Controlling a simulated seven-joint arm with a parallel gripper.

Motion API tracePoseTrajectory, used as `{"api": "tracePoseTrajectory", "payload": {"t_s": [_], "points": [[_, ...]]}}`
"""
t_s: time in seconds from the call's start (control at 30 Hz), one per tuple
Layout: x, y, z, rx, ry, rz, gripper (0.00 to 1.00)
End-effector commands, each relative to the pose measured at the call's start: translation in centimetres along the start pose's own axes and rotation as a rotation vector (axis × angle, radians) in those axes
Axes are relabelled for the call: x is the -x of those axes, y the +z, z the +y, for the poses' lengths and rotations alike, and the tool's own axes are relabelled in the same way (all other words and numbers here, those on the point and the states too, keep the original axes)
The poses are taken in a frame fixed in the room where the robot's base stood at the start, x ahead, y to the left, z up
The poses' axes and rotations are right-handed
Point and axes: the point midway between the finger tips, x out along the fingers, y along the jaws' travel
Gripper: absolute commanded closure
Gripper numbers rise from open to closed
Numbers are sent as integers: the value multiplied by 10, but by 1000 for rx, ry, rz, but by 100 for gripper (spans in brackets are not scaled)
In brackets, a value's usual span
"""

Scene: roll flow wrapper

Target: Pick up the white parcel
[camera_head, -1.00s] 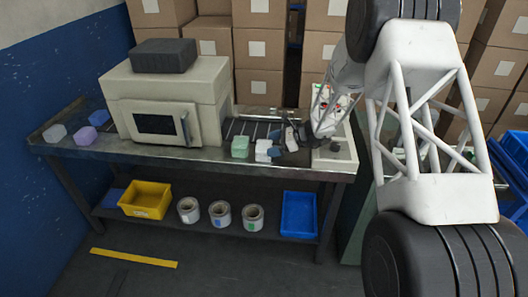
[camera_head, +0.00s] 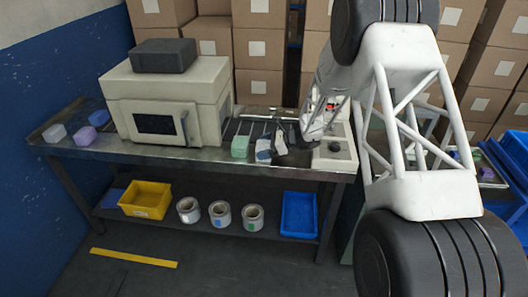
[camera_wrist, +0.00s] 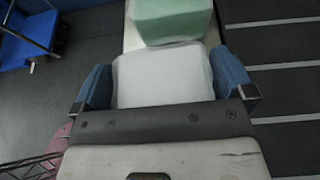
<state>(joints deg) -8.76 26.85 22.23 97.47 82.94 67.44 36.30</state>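The white parcel (camera_wrist: 163,76) lies between the two blue fingertips of my gripper (camera_wrist: 162,88) in the wrist view, one finger on each side. The fingers are spread about as wide as the parcel, and I cannot tell whether they touch it. In the head view the white parcel (camera_head: 263,145) is partly hidden by my gripper (camera_head: 270,151), which reaches in from the right at table height. The parcel appears to rest on the work surface.
A green parcel (camera_wrist: 171,20) sits just beyond the white one; it also shows in the head view (camera_head: 240,147). The beige wrapping machine (camera_head: 165,105) stands to the left. A control panel (camera_head: 336,153) is at the table's right end. Purple, blue and whitish parcels lie at the far left.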

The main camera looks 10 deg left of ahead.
Motion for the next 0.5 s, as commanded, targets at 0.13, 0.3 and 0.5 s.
{"api": "tracePoseTrajectory", "payload": {"t_s": [0.13,0.3,0.5], "points": [[0,0,0,0,0,0,21],[0,0,0,0,0,0,45],[0,0,0,1,0,0,45]]}}
